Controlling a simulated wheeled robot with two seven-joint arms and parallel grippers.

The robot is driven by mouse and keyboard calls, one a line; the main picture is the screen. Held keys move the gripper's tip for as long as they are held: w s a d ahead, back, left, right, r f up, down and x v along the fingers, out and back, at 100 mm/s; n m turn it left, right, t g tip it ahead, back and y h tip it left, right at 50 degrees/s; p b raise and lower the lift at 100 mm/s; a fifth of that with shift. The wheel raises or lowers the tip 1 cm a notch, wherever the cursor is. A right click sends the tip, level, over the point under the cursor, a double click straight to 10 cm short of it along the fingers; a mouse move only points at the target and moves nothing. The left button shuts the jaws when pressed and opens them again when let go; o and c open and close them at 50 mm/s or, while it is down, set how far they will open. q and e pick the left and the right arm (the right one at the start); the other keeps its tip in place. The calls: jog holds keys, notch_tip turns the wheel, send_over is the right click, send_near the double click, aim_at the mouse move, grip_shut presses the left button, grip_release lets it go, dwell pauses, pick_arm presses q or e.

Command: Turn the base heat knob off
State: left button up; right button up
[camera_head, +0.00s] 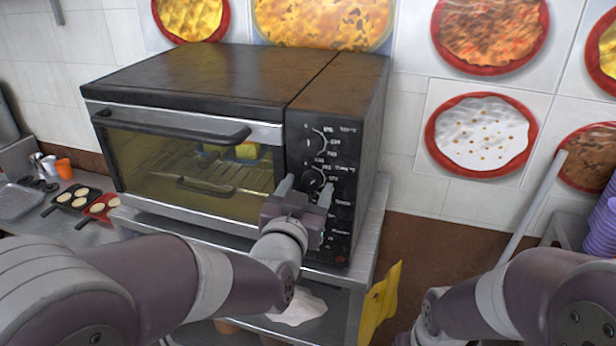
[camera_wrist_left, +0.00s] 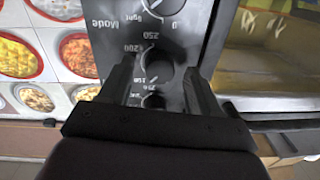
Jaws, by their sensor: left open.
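The toaster oven (camera_head: 200,75) stands on a metal shelf, with a dark control panel (camera_head: 345,170) on its right side. An upper knob (camera_head: 318,141) and a knob below it (camera_head: 314,178) show on the panel. My left gripper (camera_head: 305,188) is open at the panel, its fingers on either side of the lower of these knobs. In the left wrist view, a round knob (camera_wrist_left: 159,69) lies between the open fingers (camera_wrist_left: 158,75), and gaps seem to show beside it. I cannot read which knob is the base heat one.
The oven's glass door (camera_head: 190,170) is closed, with food on the rack inside. A yellow cloth-like item (camera_head: 380,300) hangs right of the shelf. Small pans (camera_head: 78,199) stand at the left. My right arm is at lower right, its gripper out of view.

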pick_arm(q)
jog(key=shift+w+a, duration=0.1)
jog(key=shift+w, duration=0.3)
jog(key=shift+d, duration=0.35)
jog(key=shift+a, duration=0.15)
jog(key=c, duration=1)
jog(key=shift+f+n+b, duration=0.15)
jog(key=shift+n+b, duration=0.25)
jog(key=shift+b, duration=0.3)
jog(key=shift+c, duration=0.2)
jog(key=n+b, duration=0.4)
jog(key=b, duration=0.2)
jog(key=shift+f, duration=0.1)
jog(key=shift+r+n+b, duration=0.25)
jog(key=shift+n+b, duration=1.1)
jog(key=shift+n, duration=0.15)
